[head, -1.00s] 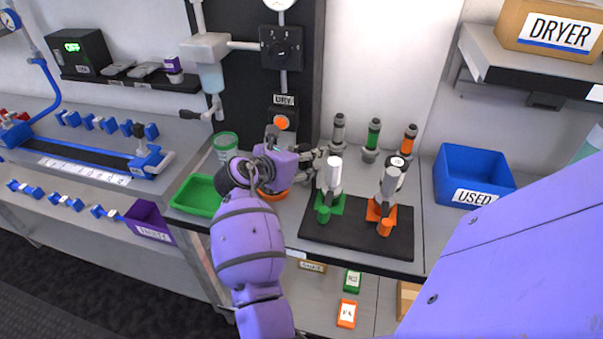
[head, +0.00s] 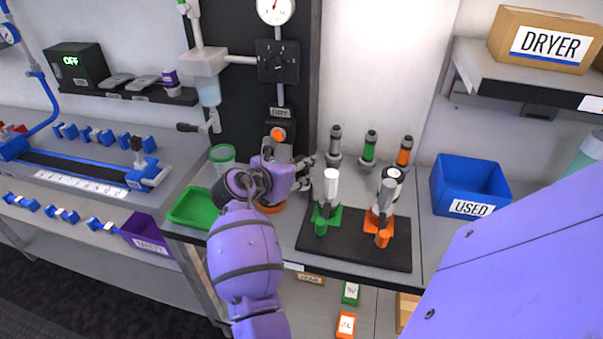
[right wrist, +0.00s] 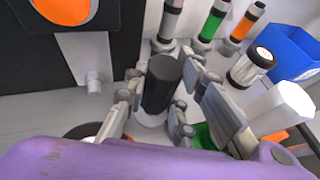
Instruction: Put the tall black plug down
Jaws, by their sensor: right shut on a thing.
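In the right wrist view the tall black plug (right wrist: 163,84), with a faceted dark top, stands between the fingers of my right gripper (right wrist: 160,110). The gripper is shut on it. A pale round part shows under the dark top; I cannot tell whether it touches the bench. In the head view my right gripper (head: 303,174) is over the bench, left of the green holder (head: 327,219) with its white-topped piece. The plug is mostly hidden there by the gripper. My left gripper is not in view.
A black mat (head: 345,246) bears the green and orange holders (head: 381,222). Several bottle-like pieces (head: 369,146) stand behind it. A green tray (head: 194,208) is left of the gripper, a blue USED bin (head: 468,184) right. The valve station (head: 278,61) rises behind.

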